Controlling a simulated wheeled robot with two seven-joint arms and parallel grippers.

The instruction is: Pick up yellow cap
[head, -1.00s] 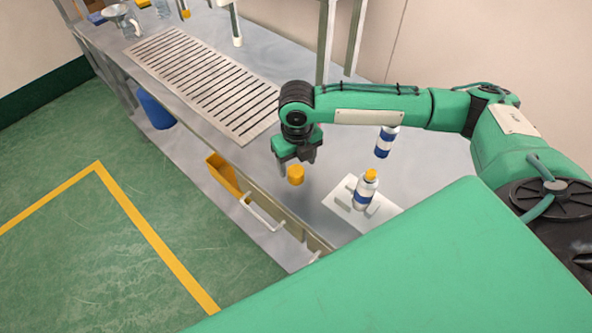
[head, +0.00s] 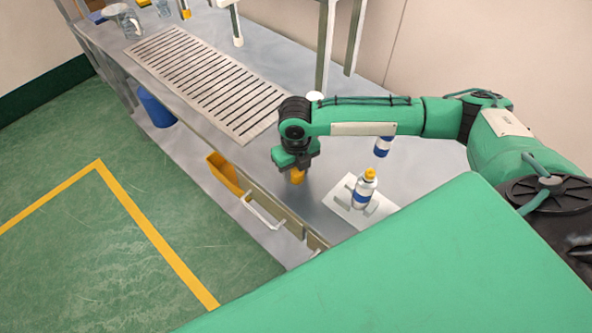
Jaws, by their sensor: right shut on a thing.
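The yellow cap (head: 297,177) is on the grey metal worktop, near its front edge, in the head view. My right gripper (head: 296,170) points down over it and is shut on it; the fingers hide part of the cap. Whether the cap still touches the worktop is hard to tell. My left gripper is not in view.
A white and blue bottle with a yellow top (head: 364,188) stands on a white plate (head: 343,206) right of the cap. Another blue and white bottle (head: 382,147) is partly hidden behind my right arm. A slotted grate (head: 205,82) lies left. A yellow bin (head: 224,174) is below the front edge.

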